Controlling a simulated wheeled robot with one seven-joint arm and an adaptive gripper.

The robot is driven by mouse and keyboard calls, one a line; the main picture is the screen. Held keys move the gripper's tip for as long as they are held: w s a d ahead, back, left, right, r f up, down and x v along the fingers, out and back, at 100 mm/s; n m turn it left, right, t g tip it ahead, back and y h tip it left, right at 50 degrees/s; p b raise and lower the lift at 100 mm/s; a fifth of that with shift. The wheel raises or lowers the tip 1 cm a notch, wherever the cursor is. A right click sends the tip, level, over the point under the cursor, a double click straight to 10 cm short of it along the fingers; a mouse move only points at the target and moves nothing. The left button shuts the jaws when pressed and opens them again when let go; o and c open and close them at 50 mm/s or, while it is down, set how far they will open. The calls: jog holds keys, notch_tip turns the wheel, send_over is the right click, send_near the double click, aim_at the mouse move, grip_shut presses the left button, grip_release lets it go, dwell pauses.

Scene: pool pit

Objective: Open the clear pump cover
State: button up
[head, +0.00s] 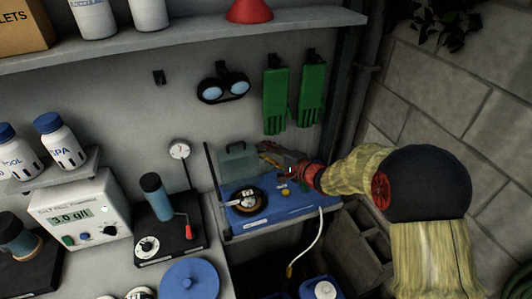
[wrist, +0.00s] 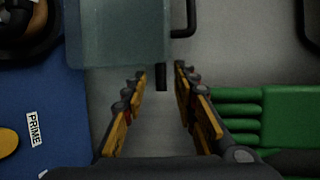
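The clear pump cover (head: 238,164) is a greenish see-through panel at the back of the blue pump unit (head: 290,206). A dark handle shows at its top in the head view. In the wrist view the cover (wrist: 122,32) fills the top left, with the black handle (wrist: 190,18) at its right edge. My gripper (head: 262,150) is just right of the cover, close to the handle. In the wrist view its yellow-sided fingers (wrist: 160,72) are apart, with a dark bar end showing near the gap between the tips. I cannot tell whether they touch it.
Green gloves (head: 275,97) and goggles (head: 222,88) hang on the wall above. The gloves also show beside the fingers in the wrist view (wrist: 265,115). A shelf (head: 190,42) runs overhead. A grey test meter (head: 80,213) stands left, and a block wall (head: 460,110) is at right.

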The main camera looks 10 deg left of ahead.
jog(key=shift+c, duration=1.3)
jog(key=c, duration=0.4)
grip_shut()
